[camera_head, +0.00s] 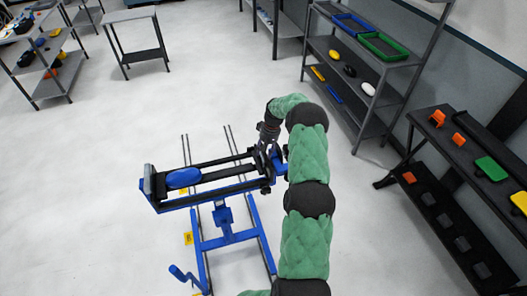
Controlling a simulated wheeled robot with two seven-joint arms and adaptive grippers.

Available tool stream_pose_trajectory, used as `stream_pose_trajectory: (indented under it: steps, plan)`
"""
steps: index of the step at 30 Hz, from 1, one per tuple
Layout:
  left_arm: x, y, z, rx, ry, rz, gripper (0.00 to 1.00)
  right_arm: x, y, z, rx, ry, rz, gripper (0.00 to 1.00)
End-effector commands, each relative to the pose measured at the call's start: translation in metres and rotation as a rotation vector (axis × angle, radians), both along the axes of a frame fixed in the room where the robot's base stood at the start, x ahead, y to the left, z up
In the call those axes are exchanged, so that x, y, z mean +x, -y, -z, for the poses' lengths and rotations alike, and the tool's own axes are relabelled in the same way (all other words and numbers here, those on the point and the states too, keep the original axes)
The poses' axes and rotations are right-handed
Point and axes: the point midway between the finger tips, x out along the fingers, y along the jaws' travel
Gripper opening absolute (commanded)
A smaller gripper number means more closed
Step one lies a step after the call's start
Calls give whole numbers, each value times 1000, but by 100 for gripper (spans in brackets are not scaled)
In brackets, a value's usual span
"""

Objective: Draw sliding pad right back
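A blue metal stand (222,215) carries a horizontal bed with two black rails (215,181). A rounded blue pad (184,178) lies on the bed near its left end, beside a grey end plate (149,181). My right gripper (268,146), on the green-sleeved arm, is at the bed's right end, close to the dark and blue end parts there. Its fingers are small and partly merge with these parts, so I cannot tell whether they are open, shut or touching. Which part is the sliding pad is not clear. My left gripper is not in view.
Thin dark floor rails (186,150) run behind the stand. A tall shelf (340,75) with trays stands at the back right. A dark bench (455,145) with coloured parts is at the right. A small table (128,16) and a left shelf stand farther off. The floor at left is clear.

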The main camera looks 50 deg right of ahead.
Motion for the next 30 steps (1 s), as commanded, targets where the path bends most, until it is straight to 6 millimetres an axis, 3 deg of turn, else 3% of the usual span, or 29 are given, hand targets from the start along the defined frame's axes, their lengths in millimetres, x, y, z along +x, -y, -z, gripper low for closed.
stream_pose_trajectory:
  steps: [11, 24, 30]
  plan:
    - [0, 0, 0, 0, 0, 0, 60, 0, 0, -9, 2, 0, -1, 44]
    - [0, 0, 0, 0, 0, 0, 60, -9, 15, -87, 0, 2, -1, 44]
    - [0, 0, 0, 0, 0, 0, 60, -12, 19, -111, 2, 1, 0, 44]
